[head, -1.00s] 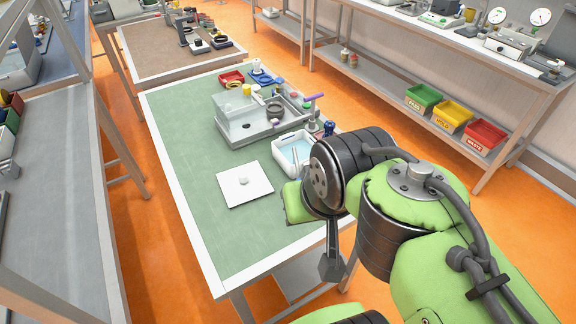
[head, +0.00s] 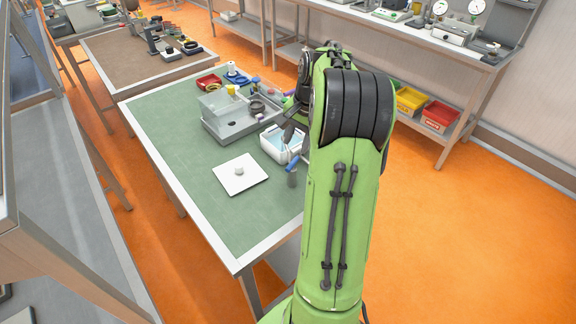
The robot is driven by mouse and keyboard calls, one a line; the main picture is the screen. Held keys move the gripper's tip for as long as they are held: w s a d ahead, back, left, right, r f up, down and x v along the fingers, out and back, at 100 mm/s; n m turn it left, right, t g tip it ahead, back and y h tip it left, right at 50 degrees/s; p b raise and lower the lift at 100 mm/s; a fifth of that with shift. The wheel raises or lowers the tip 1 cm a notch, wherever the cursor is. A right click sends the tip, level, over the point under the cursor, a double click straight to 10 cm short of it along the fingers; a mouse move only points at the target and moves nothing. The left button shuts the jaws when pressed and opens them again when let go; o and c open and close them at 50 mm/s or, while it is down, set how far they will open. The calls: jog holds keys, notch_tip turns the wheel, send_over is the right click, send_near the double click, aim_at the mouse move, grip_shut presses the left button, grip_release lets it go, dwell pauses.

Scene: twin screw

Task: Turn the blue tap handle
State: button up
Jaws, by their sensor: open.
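A blue lever-like handle (head: 293,163), which looks like the tap handle, shows on a short grey post at the near right edge of the green table, just left of my arm. It is small, and its exact angle is hard to read. A white basin (head: 268,149) with pale blue inside stands just behind it. My gripper (head: 289,132) shows only in part, as dark parts over the basin, behind and above the blue handle. It is open and seems to hold nothing. My forearm hides the rest of it. I cannot tell whether it touches the basin or handle.
A white square plate (head: 226,183) with a small white knob lies left of the handle. A grey tray rig (head: 213,128) with a clear box stands behind the basin. A red bin (head: 208,82) sits farther back. The table's front left is bare.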

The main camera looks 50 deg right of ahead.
aim_at(289, 166)
jog(key=f, duration=0.3)
jog(key=w+f+b, duration=0.1)
jog(key=f, duration=0.2)
jog(key=w+f, duration=0.1)
jog(key=f, duration=0.2)
jog(key=shift+a+f, duration=0.2)
jog(key=shift+a, duration=0.1)
jog(key=shift+s, duration=0.1)
jog(key=shift+c, duration=0.2)
grip_shut()
